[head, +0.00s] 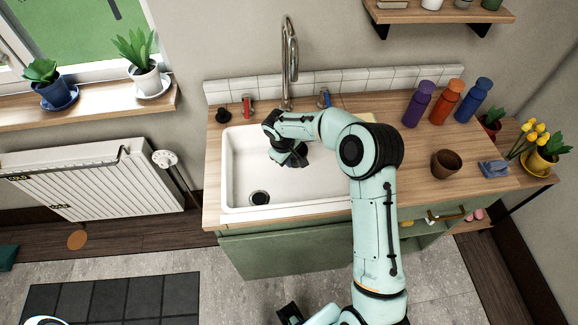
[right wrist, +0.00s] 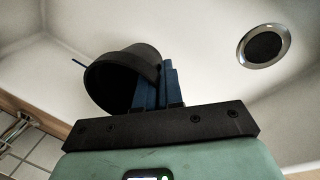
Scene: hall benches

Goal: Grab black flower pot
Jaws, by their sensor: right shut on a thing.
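The black flower pot (right wrist: 122,75) shows in the right wrist view, tilted, with its open mouth turned partly to the camera. My right gripper (right wrist: 158,85) is shut on the pot's wall at its right side. In the head view my right gripper (head: 290,156) is low over the white sink basin (head: 238,175), near its middle. There the pot is hard to tell from the dark gripper and is largely hidden by my arm. I cannot tell whether the pot touches the basin.
The drain (head: 259,198) is at the basin's front left. The tall faucet (head: 289,65) stands behind the basin. Purple (head: 418,104), orange (head: 446,101) and blue (head: 473,100) bottles, a brown pot (head: 446,162) and a blue cloth (head: 493,168) stand on the counter at right.

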